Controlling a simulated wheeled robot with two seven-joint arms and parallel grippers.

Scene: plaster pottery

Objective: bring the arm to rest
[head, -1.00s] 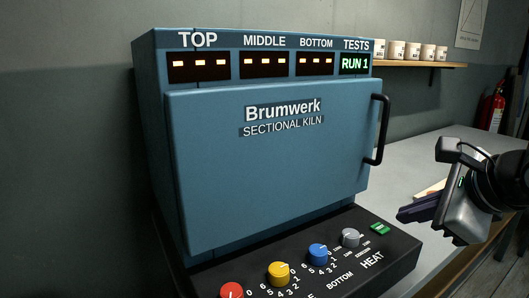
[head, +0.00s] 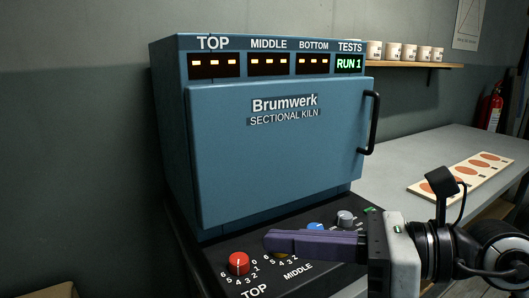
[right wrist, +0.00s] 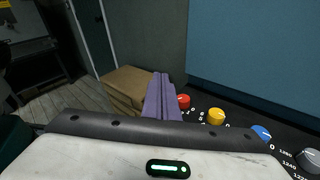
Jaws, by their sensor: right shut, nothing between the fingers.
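My right gripper (head: 268,240) reaches in from the right in the head view, its purple fingers pointing left across the knob panel. The fingers are shut together and empty. They hide most of the yellow knob and part of the blue knob (head: 315,227). In the right wrist view the shut fingers (right wrist: 161,98) show beside the red knob (right wrist: 183,101), with the yellow knob (right wrist: 216,116) to their right. I cannot tell whether they touch the panel. My left gripper is not in view.
The blue kiln (head: 275,160) has its door closed; its tests display (head: 349,64) reads RUN 1. The red knob (head: 238,263) and grey knob (head: 345,218) are uncovered. A pale board with reddish discs (head: 466,171) lies on the grey bench. A cardboard box (right wrist: 125,88) stands beyond the fingers.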

